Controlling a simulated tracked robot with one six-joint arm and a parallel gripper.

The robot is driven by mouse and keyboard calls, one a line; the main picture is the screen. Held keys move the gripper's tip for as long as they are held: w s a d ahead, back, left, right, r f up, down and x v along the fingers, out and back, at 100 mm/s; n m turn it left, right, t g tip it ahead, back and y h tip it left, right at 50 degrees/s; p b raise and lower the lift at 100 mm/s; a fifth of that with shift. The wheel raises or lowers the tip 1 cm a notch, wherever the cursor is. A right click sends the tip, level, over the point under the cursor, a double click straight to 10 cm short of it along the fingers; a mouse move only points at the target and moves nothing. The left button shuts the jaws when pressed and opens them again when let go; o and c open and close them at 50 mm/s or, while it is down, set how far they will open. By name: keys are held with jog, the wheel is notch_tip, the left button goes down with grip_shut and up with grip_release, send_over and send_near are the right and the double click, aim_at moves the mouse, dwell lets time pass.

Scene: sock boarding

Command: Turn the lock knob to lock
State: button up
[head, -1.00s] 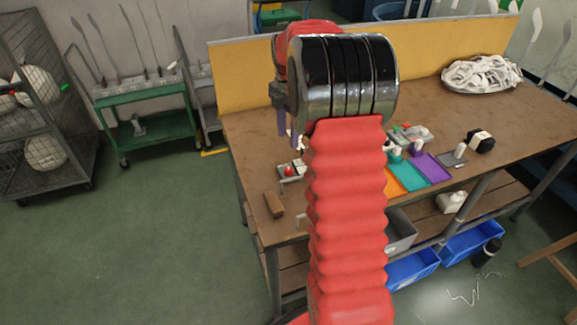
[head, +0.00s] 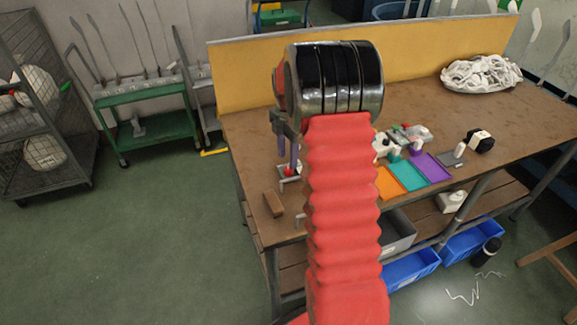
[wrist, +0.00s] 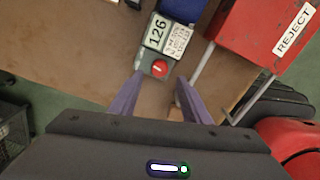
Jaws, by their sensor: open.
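The lock knob (wrist: 159,68) is a red round knob with a pale mark, on a small grey base with a "126" label (wrist: 155,32) beside it. In the head view the knob (head: 289,170) sits near the left end of the workbench. My gripper (wrist: 160,78) is open, its two purple fingers apart, with the knob between and just beyond their tips in the wrist view. I cannot tell the remaining height. In the head view my gripper (head: 288,150) is just above the knob, partly hidden by my arm.
A red box marked REJECT (wrist: 262,38) is close on the right in the wrist view. A blue object (wrist: 183,9) lies beyond the label. On the bench (head: 330,213) are a brown block (head: 273,203), coloured mats (head: 408,175) and a white sock pile (head: 482,73).

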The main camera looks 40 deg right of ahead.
aim_at(288, 169)
jog(key=shift+f, duration=2.6)
